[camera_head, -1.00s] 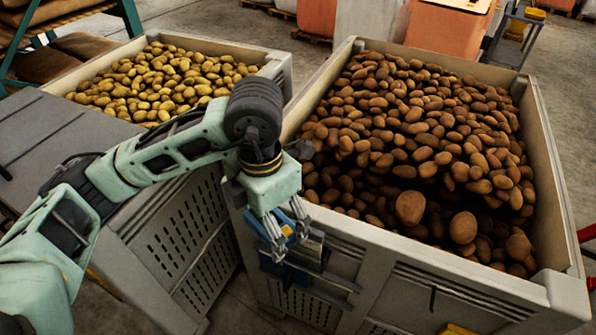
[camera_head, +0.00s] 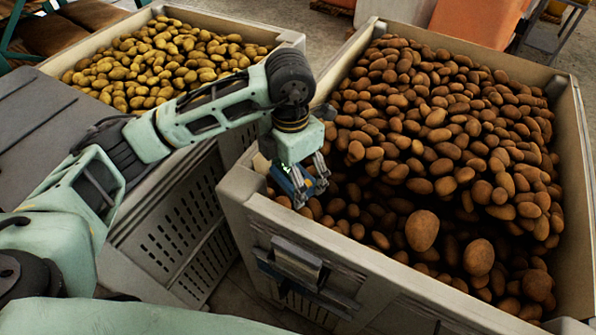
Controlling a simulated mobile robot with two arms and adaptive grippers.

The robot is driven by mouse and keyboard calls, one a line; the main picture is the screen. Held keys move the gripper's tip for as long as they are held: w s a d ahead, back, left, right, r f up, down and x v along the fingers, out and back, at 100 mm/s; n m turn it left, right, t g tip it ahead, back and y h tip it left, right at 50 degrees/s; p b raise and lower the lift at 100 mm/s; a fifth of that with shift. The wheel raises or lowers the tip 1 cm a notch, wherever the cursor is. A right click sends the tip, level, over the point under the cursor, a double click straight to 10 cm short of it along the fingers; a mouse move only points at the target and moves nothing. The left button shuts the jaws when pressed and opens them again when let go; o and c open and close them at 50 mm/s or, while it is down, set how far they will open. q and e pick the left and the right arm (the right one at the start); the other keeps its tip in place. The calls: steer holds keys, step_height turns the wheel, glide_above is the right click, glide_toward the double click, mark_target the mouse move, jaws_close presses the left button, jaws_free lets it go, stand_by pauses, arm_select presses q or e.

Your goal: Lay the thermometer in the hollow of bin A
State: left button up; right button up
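My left gripper (camera_head: 305,188) is shut on a small blue device, the thermometer (camera_head: 287,183), partly hidden by the fingers. It hangs over the near left corner of the large bin (camera_head: 330,243), by the inner side of the rim. This bin is full of brown potatoes (camera_head: 440,120). They are heaped at the back and dip to a darker, lower hollow (camera_head: 375,195) at the near left, right of my gripper. No letter can be read on the bin. My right gripper is not in view.
A second bin (camera_head: 285,38) with yellow potatoes stands at the back left. A grey flat-topped box (camera_head: 40,125) is left of it. A holder (camera_head: 295,262) is fixed on the large bin's front wall. Larger potatoes (camera_head: 422,230) lie near the front.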

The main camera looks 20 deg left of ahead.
mark_target(298, 165)
arm_select(q)
steer(key=w+f, duration=0.2)
steer(key=w, duration=0.3)
steer(key=shift+a+f+p, duration=0.2)
steer(key=shift+f+p, duration=0.2)
steer(key=shift+w+f, duration=0.2)
steer(key=shift+f, duration=0.4)
step_height(298, 165, down, 3)
steer(key=shift+f+p, duration=0.1)
steer(key=shift+p, duration=0.6)
steer(key=shift+f, duration=0.1)
steer(key=shift+f+b, duration=0.15)
steer(key=shift+b, duration=0.15)
steer(key=o, duration=1.4)
steer(key=shift+c, duration=0.2)
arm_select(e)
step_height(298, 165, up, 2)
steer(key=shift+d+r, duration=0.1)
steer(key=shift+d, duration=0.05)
